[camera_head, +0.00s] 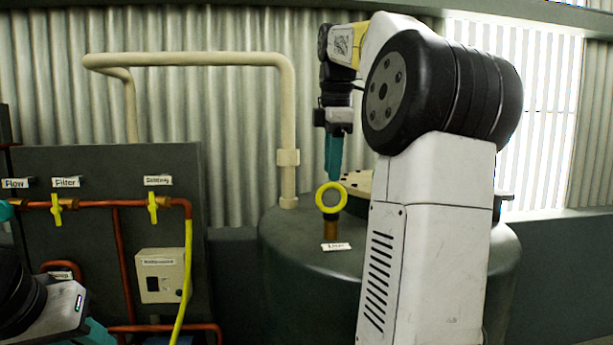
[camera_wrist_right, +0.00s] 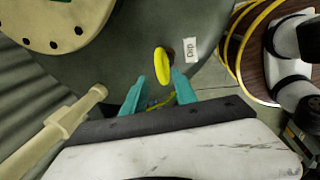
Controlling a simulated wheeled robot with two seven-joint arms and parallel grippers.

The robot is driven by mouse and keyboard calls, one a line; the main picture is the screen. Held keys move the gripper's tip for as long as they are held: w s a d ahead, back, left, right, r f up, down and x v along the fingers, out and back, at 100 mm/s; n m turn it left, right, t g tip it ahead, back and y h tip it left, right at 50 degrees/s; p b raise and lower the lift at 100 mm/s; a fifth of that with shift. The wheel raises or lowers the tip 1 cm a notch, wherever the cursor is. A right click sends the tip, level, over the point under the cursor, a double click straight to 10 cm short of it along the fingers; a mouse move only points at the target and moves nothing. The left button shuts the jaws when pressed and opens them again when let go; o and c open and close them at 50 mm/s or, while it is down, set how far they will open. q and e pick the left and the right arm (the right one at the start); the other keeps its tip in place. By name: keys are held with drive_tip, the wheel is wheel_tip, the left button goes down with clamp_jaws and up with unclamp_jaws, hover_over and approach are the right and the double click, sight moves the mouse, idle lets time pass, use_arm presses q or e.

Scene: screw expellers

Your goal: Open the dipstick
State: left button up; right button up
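The dipstick has a yellow ring handle (camera_head: 331,197) and stands upright in a brown neck (camera_head: 330,228) on the dark tank top. In the right wrist view the yellow ring (camera_wrist_right: 162,66) shows nearly edge-on, just beyond the fingertips. My right gripper (camera_head: 333,180) points down right above the ring; its teal fingers (camera_wrist_right: 161,84) are apart with nothing clearly held. Whether they touch the ring I cannot tell. My left gripper (camera_head: 95,334) is at the bottom left corner, its fingertips cut off by the frame.
The dark tank (camera_head: 290,250) carries a white label (camera_head: 336,246) by the neck. A beige pipe (camera_head: 288,120) rises at its left. A panel (camera_head: 90,240) with copper pipes and yellow valves stands further left. The right wrist view shows a round flange (camera_wrist_right: 55,22).

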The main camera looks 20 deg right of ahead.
drive_tip(key=shift+w+d+f, duration=0.1)
drive_tip(key=shift+w+f, duration=0.05)
drive_tip(key=shift+f, duration=0.55)
drive_tip(key=shift+w+f, duration=0.1)
drive_tip(key=shift+f, duration=0.55)
clamp_jaws()
idle(0.4)
